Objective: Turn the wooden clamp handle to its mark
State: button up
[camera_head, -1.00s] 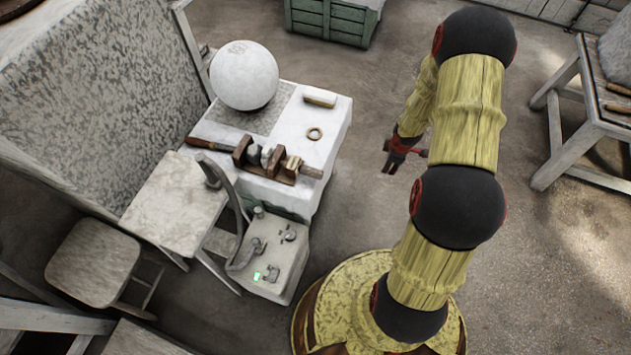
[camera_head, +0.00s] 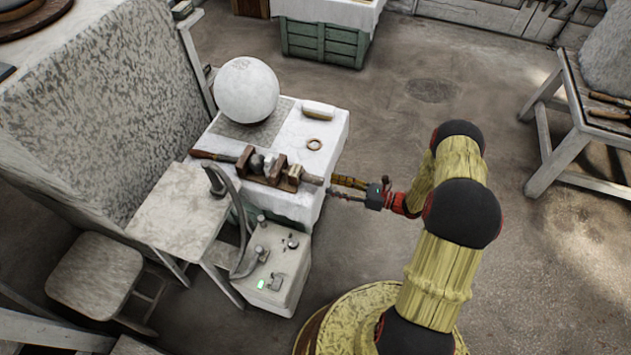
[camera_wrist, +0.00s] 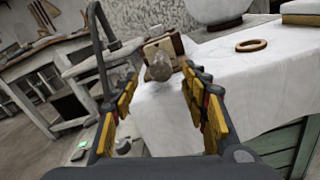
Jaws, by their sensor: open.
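The wooden clamp (camera_head: 270,172) lies along the front of the white-covered table, with pale pieces between its brown blocks. Its grey-brown, round-ended handle (camera_head: 313,179) sticks out at the right end. In the wrist view the handle (camera_wrist: 159,68) points at the camera, in line with the gap between the fingers. My gripper (camera_head: 332,187) is open and empty, just right of the handle end. In the wrist view its yellow-padded fingers (camera_wrist: 160,78) spread to either side of the handle; I cannot tell whether the tips overlap it. I cannot make out the mark.
A big plaster sphere (camera_head: 246,90), a wooden ring (camera_head: 314,144) and a pale block (camera_head: 318,109) are on the table (camera_head: 326,128). A grey box (camera_head: 285,262) with small knobs and a green light stands in front.

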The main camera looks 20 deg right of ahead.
aim_at(301, 176)
jog(key=shift+b+x, duration=1.15)
jog(key=shift+x, duration=2.8)
jog(key=shift+f, duration=0.1)
jog(key=shift+c, duration=0.9)
grip_shut()
